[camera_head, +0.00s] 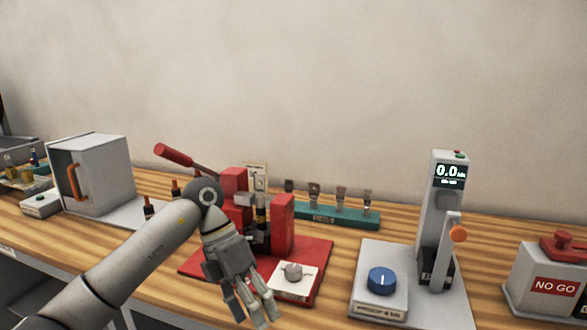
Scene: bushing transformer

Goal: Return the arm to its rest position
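My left arm comes in from the lower left, and its grey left gripper (252,312) hangs pointing down in front of the red press fixture (283,224). Its fingers are apart and nothing shows between them. It is over or just in front of the front-left part of the red base plate (318,255); its exact height cannot be told. The arm and gripper hide part of the fixture and its base. My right gripper is not in view.
A red lever (173,154) rises behind my wrist. A white box with a knob (293,272) is right of the gripper. A grey gauge stand (440,215), blue-knob box (381,282) and NO GO box (551,285) are at right. A teal rack (335,214) and grey cabinet (105,172) stand farther back.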

